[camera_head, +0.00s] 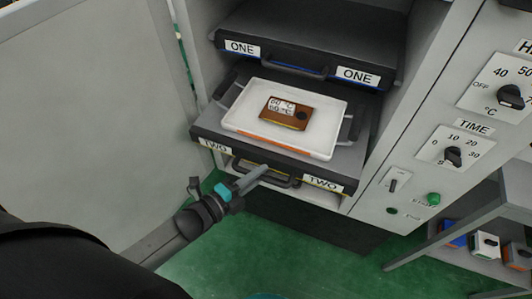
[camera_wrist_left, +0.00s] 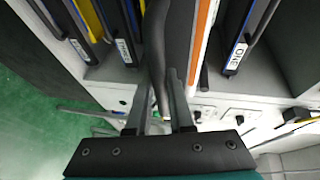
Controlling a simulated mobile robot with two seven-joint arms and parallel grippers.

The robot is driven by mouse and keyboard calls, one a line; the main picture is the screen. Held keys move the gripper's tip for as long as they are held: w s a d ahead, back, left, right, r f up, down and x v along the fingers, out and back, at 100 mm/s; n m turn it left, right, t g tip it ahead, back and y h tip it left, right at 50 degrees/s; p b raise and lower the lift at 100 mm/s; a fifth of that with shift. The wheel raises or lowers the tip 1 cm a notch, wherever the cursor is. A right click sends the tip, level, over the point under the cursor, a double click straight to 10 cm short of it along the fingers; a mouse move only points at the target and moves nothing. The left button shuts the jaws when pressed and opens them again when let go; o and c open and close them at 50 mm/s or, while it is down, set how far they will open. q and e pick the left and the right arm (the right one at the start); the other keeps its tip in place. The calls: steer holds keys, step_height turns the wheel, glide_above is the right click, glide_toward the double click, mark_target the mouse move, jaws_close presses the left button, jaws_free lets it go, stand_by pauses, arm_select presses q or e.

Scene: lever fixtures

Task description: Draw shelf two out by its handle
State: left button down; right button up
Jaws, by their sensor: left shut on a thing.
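Shelf two (camera_head: 345,165) is a dark grey shelf with TWO labels on its front edge. It stands out farther than shelf one above it. Its dark handle (camera_head: 282,184) runs along the front, between the labels. My left gripper (camera_head: 262,171) is shut on this handle, coming from the lower left. In the left wrist view the fingers (camera_wrist_left: 160,95) close around a dark bar. A white tray (camera_head: 325,145) lies on shelf two with a brown box (camera_head: 287,113) in it. My right gripper is not in view.
Shelf one (camera_head: 290,55) is above, with its own handle. A panel with dials (camera_head: 453,156) and a green button (camera_head: 433,199) is at the right. An open grey door (camera_head: 85,110) stands at the left. Green floor (camera_head: 270,240) is clear below.

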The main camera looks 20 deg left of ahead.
arm_select(q)
steer(key=s+p, duration=0.2)
steer(key=s, duration=0.9)
steer(key=shift+a, duration=0.25)
steer(key=c, duration=0.8)
jaws_free()
steer(key=v, duration=1.5)
steer(key=shift+s, duration=0.15)
steer(key=shift+a, duration=0.1)
